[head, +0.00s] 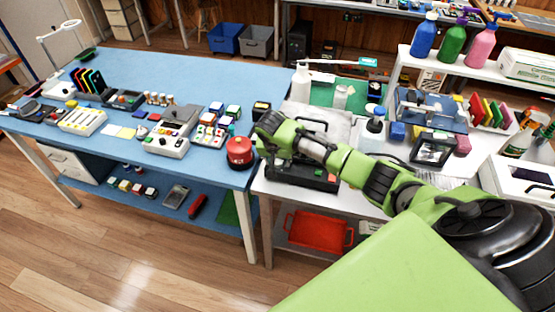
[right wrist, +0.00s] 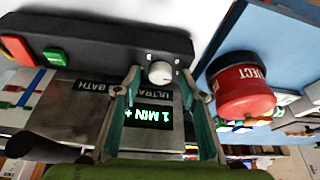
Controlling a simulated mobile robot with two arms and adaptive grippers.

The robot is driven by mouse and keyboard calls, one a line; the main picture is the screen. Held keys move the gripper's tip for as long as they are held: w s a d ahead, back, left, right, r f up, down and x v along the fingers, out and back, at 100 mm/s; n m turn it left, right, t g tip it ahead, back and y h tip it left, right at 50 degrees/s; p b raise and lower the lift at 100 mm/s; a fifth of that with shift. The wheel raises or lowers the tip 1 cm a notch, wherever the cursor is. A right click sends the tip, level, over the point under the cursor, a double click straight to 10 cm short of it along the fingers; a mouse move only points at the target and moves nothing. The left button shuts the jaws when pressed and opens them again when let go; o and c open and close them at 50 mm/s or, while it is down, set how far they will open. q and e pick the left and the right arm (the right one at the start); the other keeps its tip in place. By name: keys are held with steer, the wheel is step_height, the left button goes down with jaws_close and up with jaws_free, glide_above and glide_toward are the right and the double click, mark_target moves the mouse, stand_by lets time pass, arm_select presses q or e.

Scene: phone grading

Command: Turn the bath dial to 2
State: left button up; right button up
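The bath dial is a small round white knob (right wrist: 160,72) on the dark front panel (right wrist: 100,40) of the ultrasonic bath in the right wrist view. Beside it are an "ULTRA... BATH" label and a lit green display (right wrist: 148,117) that seems to read "1 MIN". My right gripper (right wrist: 161,80) is open, with one fingertip on each side of the dial and small gaps visible. In the head view the bath (head: 300,180) is partly hidden by my right arm; the dial and right fingertips are hidden there. My left gripper is not in view.
A red reject container (head: 240,152) stands close left of my right gripper; it also shows in the right wrist view (right wrist: 243,90). Red (right wrist: 17,50) and green (right wrist: 54,57) buttons sit on the bath panel. The blue table (head: 200,75) has free room at its back.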

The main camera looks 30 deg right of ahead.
jaws_close()
steer(key=shift+a, duration=0.1)
